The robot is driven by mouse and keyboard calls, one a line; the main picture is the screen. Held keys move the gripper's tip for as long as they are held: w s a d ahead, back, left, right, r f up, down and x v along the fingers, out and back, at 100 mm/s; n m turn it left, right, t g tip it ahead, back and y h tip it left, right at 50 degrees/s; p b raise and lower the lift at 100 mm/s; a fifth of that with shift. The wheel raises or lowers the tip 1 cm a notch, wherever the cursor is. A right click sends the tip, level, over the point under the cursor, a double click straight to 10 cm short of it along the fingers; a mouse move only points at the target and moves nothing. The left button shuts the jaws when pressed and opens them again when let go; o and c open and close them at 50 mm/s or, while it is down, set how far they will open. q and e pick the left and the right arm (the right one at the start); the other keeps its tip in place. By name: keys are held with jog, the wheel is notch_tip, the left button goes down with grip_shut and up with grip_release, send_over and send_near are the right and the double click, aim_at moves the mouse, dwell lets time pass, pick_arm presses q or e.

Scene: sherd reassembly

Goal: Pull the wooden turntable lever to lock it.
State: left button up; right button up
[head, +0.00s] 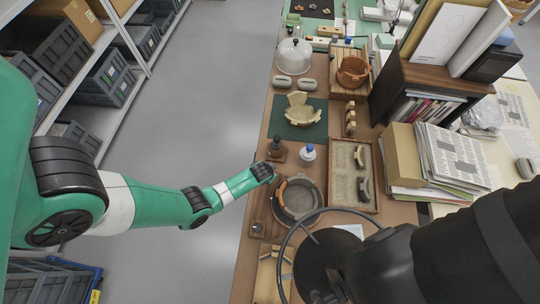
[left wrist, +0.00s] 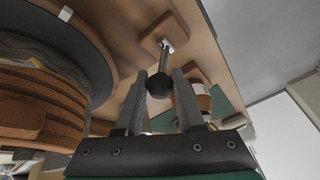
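The turntable (head: 298,199) stands near the left table edge in the head view, with a reddish-brown sherd at its rim. In the left wrist view its round edge shows at the left beside a terracotta, ridged wall (left wrist: 40,105). The lever shows there as a black ball knob (left wrist: 160,88) on a metal stem from a small wooden plate (left wrist: 165,38). My left gripper (left wrist: 160,78) has a finger on each side of the knob and appears closed against it. In the head view my left gripper (head: 270,172) is beside the turntable's far left rim. My right gripper is not visible.
A dark bottle (head: 276,147) and a white, blue-capped bottle (head: 308,152) stand just beyond my left gripper. A sand tray (head: 352,174) with sherds lies right of the turntable. Open floor is left of the table.

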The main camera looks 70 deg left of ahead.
pick_arm(q)
grip_shut()
dwell(1.0)
